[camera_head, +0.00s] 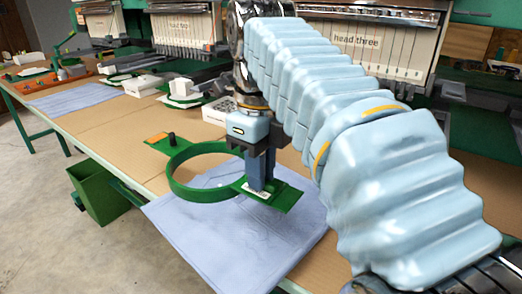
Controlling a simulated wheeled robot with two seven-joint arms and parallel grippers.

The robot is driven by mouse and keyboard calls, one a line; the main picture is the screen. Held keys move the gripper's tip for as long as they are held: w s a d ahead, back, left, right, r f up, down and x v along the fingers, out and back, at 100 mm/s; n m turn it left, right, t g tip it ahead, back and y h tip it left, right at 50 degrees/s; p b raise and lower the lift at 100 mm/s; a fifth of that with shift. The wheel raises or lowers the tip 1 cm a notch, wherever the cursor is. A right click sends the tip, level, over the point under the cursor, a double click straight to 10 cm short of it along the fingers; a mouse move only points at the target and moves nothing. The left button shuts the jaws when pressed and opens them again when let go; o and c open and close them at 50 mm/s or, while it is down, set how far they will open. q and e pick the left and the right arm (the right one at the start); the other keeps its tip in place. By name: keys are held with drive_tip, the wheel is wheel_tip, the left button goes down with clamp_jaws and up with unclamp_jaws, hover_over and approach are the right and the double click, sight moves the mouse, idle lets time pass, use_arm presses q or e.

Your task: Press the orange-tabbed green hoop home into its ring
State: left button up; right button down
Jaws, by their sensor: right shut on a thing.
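The green hoop (178,187) lies above the front edge of the table, partly over a light blue cloth (225,245). A flat tab with an orange patch (157,138) and a black knob (172,140) stick out at its far left side. A green plate (287,198) with a small white label sticks out on its right side. My right gripper (260,187) points down and is shut at this plate, beside the hoop's right edge. I cannot make out a separate ring from the hoop, nor whether the two are seated. My left gripper is not in view.
A white box with holes (219,110) stands just behind the hoop. White blocks (143,85) and spools of machine heads line the back. Brown table top (110,130) is clear to the left.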

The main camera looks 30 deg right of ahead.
drive_tip(key=shift+s+d+f, duration=0.1)
drive_tip(key=shift+s+d, duration=0.1)
drive_tip(key=shift+d, duration=0.3)
drive_tip(key=b, duration=0.3)
hover_over(302, 209)
drive_tip(key=shift+w+a+f, duration=0.1)
drive_tip(key=shift+a+f, duration=0.05)
drive_tip(key=shift+f, duration=0.5)
drive_tip(key=shift+w+a+f, duration=0.1)
drive_tip(key=shift+a+f, duration=0.05)
drive_tip(key=shift+f, duration=0.45)
drive_tip(key=shift+s+d+f, duration=0.15)
drive_tip(key=shift+d+f, duration=0.2)
drive_tip(key=shift+f, duration=0.2)
drive_tip(key=shift+f+p, duration=0.15)
drive_tip(key=shift+p, duration=0.25)
drive_tip(key=shift+f+b, duration=0.5)
drive_tip(key=shift+f, duration=0.35)
drive_tip(key=shift+p, duration=0.55)
drive_tip(key=shift+f, duration=0.35)
idle(0.8)
drive_tip(key=c, duration=1.1)
unclamp_jaws()
